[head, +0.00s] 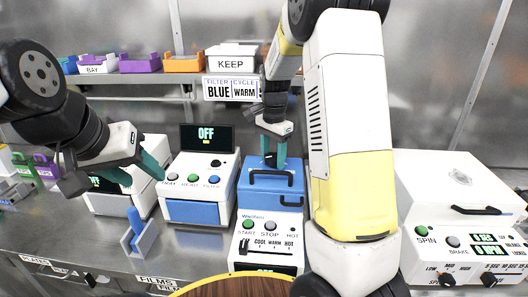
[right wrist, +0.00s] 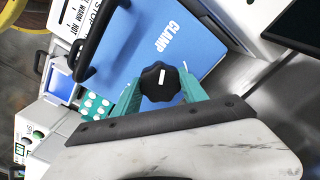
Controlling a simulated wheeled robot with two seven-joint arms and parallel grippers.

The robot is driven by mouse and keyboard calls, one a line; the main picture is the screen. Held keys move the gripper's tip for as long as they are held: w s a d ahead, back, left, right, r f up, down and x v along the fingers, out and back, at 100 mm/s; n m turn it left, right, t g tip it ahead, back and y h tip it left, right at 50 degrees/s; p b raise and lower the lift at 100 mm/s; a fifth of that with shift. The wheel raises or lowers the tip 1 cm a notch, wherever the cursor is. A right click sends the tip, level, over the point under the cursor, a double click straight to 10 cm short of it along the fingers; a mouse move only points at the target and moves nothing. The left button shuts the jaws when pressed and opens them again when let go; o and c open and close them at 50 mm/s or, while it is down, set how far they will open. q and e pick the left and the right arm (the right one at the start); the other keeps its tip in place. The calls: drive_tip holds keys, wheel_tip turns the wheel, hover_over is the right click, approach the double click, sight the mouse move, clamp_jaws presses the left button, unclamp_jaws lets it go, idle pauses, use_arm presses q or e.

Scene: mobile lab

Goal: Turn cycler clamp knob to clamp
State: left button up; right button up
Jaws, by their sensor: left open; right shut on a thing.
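The cycler (head: 266,232) has a blue lid (head: 272,184) and a black front handle (head: 291,201); it stands in the middle of the bench. In the right wrist view the black lobed clamp knob (right wrist: 159,82) with a white pointer mark sits on the blue lid (right wrist: 205,38), beside the word CLAMP. My right gripper (head: 273,162) points down over the back of the lid. Its teal fingers (right wrist: 160,92) are shut on the knob from both sides. The knob is mostly hidden in the head view. My left gripper (head: 143,176) is open and empty, left of the cycler.
A white and blue device (head: 197,187) with an OFF screen stands left of the cycler. A spin machine (head: 455,205) stands at right. A blue-grey holder (head: 139,238) is on the bench at left. A shelf (head: 140,78) with coloured trays runs behind.

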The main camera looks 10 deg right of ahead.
sight(273, 156)
drive_tip(key=m, duration=0.4)
drive_tip(key=shift+w+m, duration=0.1)
drive_tip(key=shift+m, duration=0.2)
idle(0.3)
drive_tip(key=o, duration=1.4)
drive_tip(key=shift+c, duration=0.2)
wheel_tip(273, 156, up, 7)
drive_tip(key=shift+r, duration=0.45)
